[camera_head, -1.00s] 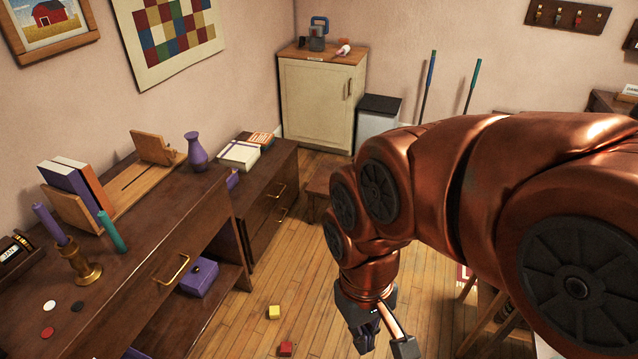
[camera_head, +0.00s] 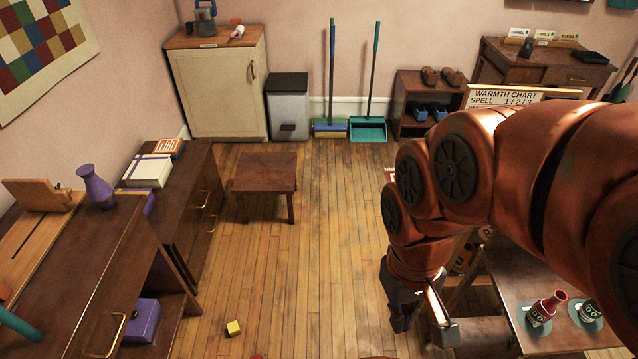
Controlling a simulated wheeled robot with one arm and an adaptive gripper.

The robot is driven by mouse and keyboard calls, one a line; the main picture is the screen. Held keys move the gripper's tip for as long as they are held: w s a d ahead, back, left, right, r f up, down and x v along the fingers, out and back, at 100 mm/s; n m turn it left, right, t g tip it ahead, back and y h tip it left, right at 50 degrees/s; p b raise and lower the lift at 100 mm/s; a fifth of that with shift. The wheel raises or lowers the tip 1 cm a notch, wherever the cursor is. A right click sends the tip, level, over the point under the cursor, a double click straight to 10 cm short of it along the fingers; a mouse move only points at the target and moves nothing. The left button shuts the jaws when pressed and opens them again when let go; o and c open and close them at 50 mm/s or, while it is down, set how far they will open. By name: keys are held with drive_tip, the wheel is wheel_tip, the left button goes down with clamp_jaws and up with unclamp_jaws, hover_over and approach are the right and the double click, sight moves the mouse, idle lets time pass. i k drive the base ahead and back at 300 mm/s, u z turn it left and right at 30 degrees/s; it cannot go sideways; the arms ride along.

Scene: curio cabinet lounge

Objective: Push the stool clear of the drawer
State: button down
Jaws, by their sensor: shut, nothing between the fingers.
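The stool (camera_head: 265,173) is a low brown wooden one with a square top. It stands upright on the floor to the right of the low dark cabinet, close to its front. That cabinet has two drawers with brass handles; the upper drawer (camera_head: 196,208) and the lower drawer (camera_head: 205,240) both look closed. My gripper (camera_head: 422,322) hangs at lower right, well apart from the stool. Its dark fingers point down and look shut, with nothing held. The stool's far legs are mostly hidden under its top.
Open wood floor (camera_head: 320,240) lies between the stool and my arm. A yellow cube (camera_head: 233,328) lies on the floor. A grey bin (camera_head: 288,105), a broom (camera_head: 331,80) and a dustpan (camera_head: 368,128) stand at the back wall. A table (camera_head: 530,345) with bottles is at lower right.

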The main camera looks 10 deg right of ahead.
sight(265, 173)
drive_tip(key=z, duration=0.4)
drive_tip(key=i, duration=2.2)
drive_tip(key=u, duration=2.4)
drive_tip(key=i, duration=0.5)
